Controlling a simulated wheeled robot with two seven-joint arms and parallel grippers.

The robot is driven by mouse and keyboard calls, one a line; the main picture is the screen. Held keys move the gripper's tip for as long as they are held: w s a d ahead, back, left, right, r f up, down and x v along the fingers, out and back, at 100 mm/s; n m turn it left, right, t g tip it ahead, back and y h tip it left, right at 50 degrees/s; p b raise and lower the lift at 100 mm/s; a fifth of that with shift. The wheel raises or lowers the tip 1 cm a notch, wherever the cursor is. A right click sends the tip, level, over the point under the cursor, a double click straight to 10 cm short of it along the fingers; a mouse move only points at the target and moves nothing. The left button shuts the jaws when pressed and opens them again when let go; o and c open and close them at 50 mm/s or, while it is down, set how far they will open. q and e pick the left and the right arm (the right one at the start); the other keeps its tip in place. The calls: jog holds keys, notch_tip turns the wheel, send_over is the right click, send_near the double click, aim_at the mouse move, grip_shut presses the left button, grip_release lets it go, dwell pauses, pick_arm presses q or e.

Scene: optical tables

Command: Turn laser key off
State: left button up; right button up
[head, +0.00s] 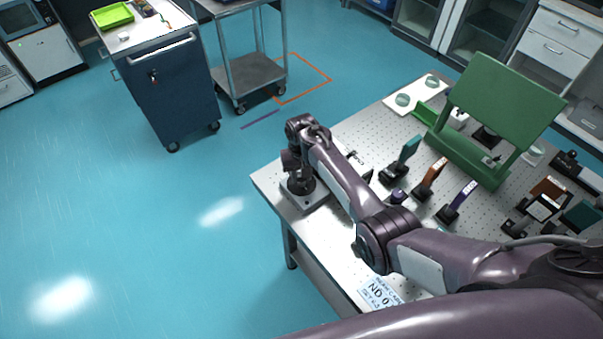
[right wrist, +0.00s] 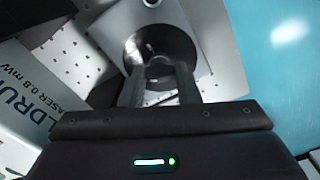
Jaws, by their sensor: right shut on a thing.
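My right gripper (head: 301,188) reaches down onto a pale grey box (head: 312,205) at the left corner of the optical table. In the right wrist view, my right gripper (right wrist: 158,72) has its two dark fingers close together over a dark round recess in the metal box (right wrist: 193,18). It is shut on a small grey piece there, which seems to be the laser key (right wrist: 157,61). The key is mostly hidden between the fingertips, and its turn angle cannot be told. My left gripper is not in view.
A white laser housing with printed text (right wrist: 35,105) lies beside the box. On the optical table (head: 345,260) stand teal, orange and purple mounts, a large green board (head: 508,95) and a beam card (head: 382,296). A dark cabinet (head: 170,95) and a cart (head: 250,70) stand apart across open floor.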

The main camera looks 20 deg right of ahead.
jog(key=n, duration=0.5)
jog(key=shift+w, duration=0.1)
jog(key=shift+r, duration=0.1)
dwell(0.4)
jog(key=o, duration=1)
notch_tip(320, 180, up, 8)
jog(key=shift+f+b, duration=0.2)
jog(key=shift+b, duration=0.65)
